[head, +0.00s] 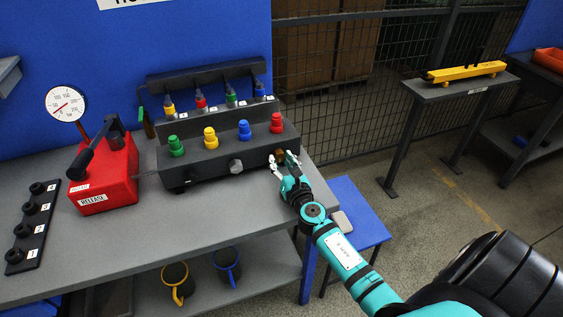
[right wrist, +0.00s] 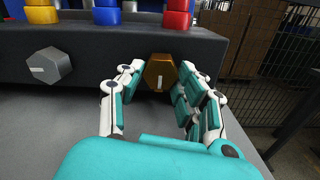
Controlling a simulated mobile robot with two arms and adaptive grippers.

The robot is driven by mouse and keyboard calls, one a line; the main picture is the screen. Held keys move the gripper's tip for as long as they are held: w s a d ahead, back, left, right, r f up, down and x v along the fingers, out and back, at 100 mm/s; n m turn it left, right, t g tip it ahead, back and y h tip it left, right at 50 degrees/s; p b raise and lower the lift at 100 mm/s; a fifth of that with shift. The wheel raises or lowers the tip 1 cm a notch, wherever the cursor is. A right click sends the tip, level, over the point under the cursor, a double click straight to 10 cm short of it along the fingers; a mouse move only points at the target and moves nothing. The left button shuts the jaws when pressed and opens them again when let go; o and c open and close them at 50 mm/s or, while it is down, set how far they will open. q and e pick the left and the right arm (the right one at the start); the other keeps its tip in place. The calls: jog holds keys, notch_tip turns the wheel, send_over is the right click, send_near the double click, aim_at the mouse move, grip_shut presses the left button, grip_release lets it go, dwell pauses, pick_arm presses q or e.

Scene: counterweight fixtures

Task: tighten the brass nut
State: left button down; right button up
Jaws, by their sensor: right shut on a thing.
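The brass nut (head: 280,153) is a hex nut on the front face of the dark grey block (head: 213,160), near its right end. In the right wrist view the nut (right wrist: 160,70) shows a short, upright white mark on its face. My right gripper (head: 282,160) reaches the nut from the front. In the right wrist view its fingers (right wrist: 161,76) stand on both sides of the nut, shut on it. Its face shows between the fingers; the contact spots are partly hidden. My left gripper is not in view.
A grey hex nut (head: 236,166) with a sideways mark sits left on the same block. Green, yellow, blue and red fittings (head: 277,123) stand on top. A red pump with gauge (head: 105,175) is at left. The grey benchtop (head: 180,220) in front is clear.

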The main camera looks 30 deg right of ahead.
jog(key=shift+m, duration=0.5)
jog(key=shift+c, duration=0.2)
jog(key=m+b, duration=0.1)
jog(key=m, duration=0.2)
jog(key=shift+f, duration=0.1)
jog(key=m+b, duration=0.1)
jog(key=m, duration=0.8)
jog(key=shift+m, duration=2.4)
jog(key=o, duration=1.1)
jog(key=shift+o, duration=0.2)
